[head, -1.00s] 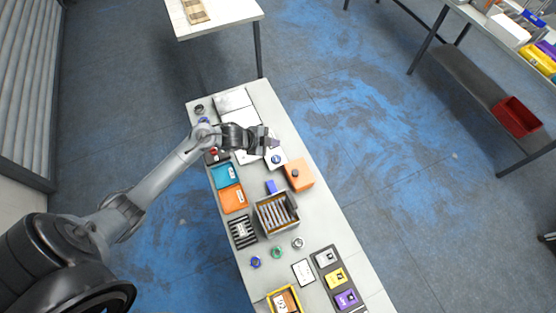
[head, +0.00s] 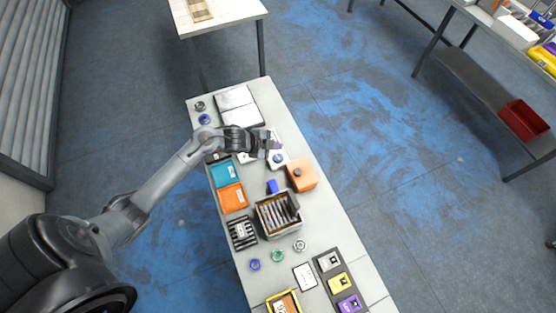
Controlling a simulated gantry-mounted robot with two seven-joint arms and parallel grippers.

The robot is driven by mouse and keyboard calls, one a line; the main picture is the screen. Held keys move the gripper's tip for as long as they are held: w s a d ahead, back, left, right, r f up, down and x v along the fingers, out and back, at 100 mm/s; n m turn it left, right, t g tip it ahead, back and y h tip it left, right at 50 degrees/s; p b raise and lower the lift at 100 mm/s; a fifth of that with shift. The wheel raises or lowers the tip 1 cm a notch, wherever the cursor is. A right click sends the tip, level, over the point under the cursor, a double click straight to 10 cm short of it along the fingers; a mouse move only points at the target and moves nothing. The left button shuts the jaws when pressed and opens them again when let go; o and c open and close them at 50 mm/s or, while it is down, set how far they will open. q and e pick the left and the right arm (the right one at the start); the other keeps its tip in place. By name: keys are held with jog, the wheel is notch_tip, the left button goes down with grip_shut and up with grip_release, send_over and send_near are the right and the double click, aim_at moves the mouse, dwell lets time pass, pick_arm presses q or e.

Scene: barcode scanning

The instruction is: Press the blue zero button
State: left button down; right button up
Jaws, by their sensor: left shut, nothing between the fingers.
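A dark blue round button (head: 278,158) sits on a small white device (head: 283,164) near the right edge of the long table. It is small in view and I cannot read any mark on it. My left arm reaches in from the left over the table. My left gripper (head: 270,146) is shut and empty, just above and left of the button in the picture. Part of the white device lies hidden behind the gripper. I cannot tell whether the fingertips touch the device. My right gripper is out of view.
An orange box (head: 302,174) with a knob stands next to the device. A bin with slats (head: 277,214), teal (head: 222,174) and orange trays, coloured rings and several cards share the table (head: 335,232). White panels (head: 236,98) lie at the far end.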

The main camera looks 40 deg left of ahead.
aim_at(276, 159)
pick_arm(q)
notch_tip(276, 159, down, 4)
jog(key=b, duration=0.2)
jog(key=shift+r+b, duration=0.2)
jog(key=shift+b, duration=0.1)
jog(key=shift+f+b, duration=0.5)
jog(key=shift+f, duration=0.3)
dwell(0.7)
jog(key=shift+f, duration=0.1)
dwell(0.4)
jog(key=shift+f, duration=0.3)
